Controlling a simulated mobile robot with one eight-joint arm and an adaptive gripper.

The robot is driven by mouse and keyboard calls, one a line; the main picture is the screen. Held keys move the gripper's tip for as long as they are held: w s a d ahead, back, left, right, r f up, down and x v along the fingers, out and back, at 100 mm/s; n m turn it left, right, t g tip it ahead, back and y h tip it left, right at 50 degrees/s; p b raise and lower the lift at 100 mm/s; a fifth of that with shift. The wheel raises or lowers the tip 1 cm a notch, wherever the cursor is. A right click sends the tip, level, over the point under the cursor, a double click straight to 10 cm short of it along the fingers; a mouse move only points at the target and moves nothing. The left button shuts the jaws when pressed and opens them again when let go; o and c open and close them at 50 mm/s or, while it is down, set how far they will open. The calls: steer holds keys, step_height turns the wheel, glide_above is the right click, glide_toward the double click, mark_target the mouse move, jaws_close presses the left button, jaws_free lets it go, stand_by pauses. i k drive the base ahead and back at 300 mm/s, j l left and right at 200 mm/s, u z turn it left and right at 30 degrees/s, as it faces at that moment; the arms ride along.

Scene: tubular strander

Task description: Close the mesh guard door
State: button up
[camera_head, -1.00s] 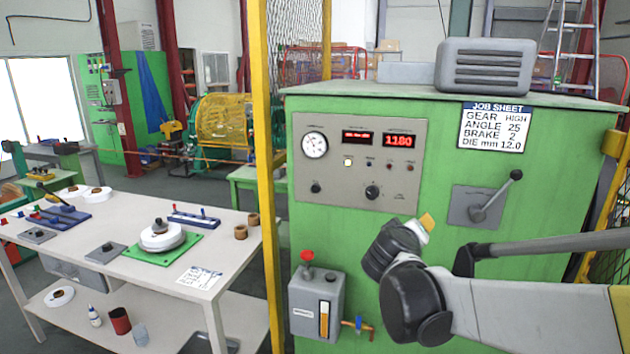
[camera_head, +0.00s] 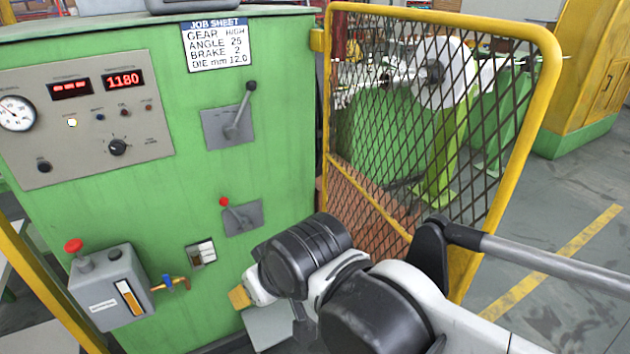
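The mesh guard door (camera_head: 547,75) has a yellow tubular frame with dark diamond mesh. It stands just right of the green cabinet (camera_head: 285,130), its left upright beside the cabinet's right edge. It looks swung out toward me at an angle, with machinery visible through the mesh. My gripper (camera_head: 240,297) is low in front of the cabinet, left of the door and apart from it. Only a small orange-yellow tip shows, and whether it is open or shut is unclear. My arm hides the door's lower part.
The cabinet carries a control panel (camera_head: 90,125), a grey lever plate (camera_head: 215,130), a red-knobbed lever (camera_head: 228,205) and a grey lubricator box (camera_head: 108,285). A yellow post (camera_head: 45,290) stands at the left. Clear floor with a yellow line (camera_head: 560,260) lies right of the door.

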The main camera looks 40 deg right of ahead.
mark_target(463, 264)
steer(key=z, duration=1.35)
steer(key=k, duration=0.5)
steer(key=k+l+z, duration=0.15)
steer(key=k, duration=0.35)
steer(key=k+l, duration=0.1)
steer(key=k, duration=0.4)
steer(key=z, duration=0.05)
